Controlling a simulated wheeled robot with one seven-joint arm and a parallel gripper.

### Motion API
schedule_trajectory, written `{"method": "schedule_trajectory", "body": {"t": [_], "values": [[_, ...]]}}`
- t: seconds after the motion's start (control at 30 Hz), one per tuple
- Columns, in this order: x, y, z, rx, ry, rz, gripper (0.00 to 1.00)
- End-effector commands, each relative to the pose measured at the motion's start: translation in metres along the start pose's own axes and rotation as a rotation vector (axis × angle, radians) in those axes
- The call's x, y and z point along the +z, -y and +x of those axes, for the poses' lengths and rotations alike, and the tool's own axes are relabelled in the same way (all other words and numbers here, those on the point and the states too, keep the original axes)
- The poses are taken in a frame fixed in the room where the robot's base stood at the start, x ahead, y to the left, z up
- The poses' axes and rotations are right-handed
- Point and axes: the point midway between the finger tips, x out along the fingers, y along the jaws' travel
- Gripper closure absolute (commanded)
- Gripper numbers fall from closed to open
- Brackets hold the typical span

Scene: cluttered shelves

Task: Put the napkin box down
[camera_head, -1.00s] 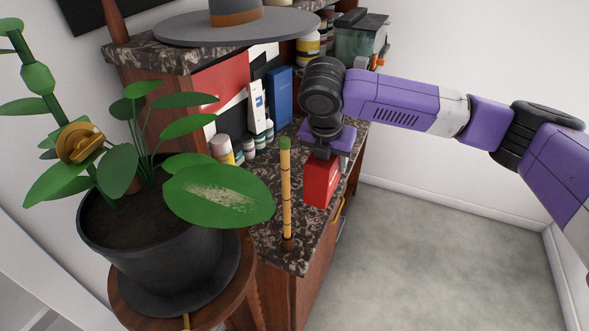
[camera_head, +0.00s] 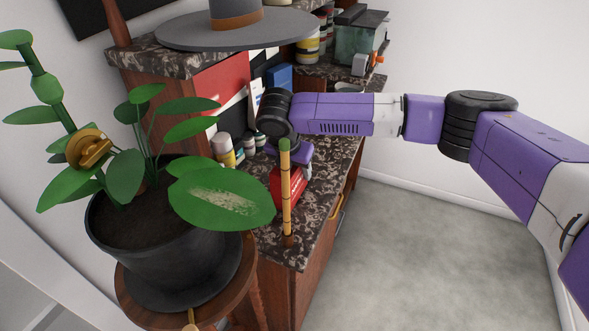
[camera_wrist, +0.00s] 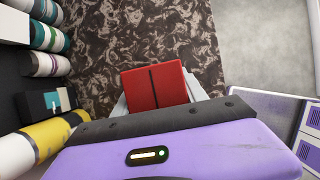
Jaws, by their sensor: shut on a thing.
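The napkin box is a red box (camera_head: 289,187) low over the dark marbled counter (camera_head: 318,215), partly hidden behind a yellow bamboo-like pole in the head view. In the wrist view the red box (camera_wrist: 154,87) sits between the pale fingers of my gripper (camera_wrist: 158,98), with a dark line across its face. My gripper is shut on it. The marbled counter also shows beyond the box in the wrist view (camera_wrist: 120,40). I cannot tell whether the box touches the counter.
A yellow pole (camera_head: 285,190) stands upright close to the box. A potted plant (camera_head: 165,245) fills the left. Several jars (camera_head: 224,148) line the back; bottles (camera_wrist: 42,64) show at left in the wrist view. Bare counter lies at the front right, with open floor beyond.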

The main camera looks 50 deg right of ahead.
Motion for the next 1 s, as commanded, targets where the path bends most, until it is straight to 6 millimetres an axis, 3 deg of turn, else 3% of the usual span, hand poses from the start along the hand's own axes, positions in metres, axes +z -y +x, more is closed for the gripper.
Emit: {"method": "schedule_trajectory", "body": {"t": [0.4,0.43,0.5,0.83,1.0], "values": [[-0.003,-0.004,0.007,0.001,0.000,0.000,0.96],[-0.003,-0.004,0.006,0.001,0.001,-0.001,0.44],[-0.003,-0.004,0.006,0.001,0.001,-0.001,0.31],[-0.002,-0.004,0.005,0.001,0.001,-0.001,0.28],[-0.002,-0.004,-0.009,0.002,0.000,-0.002,0.28]]}}
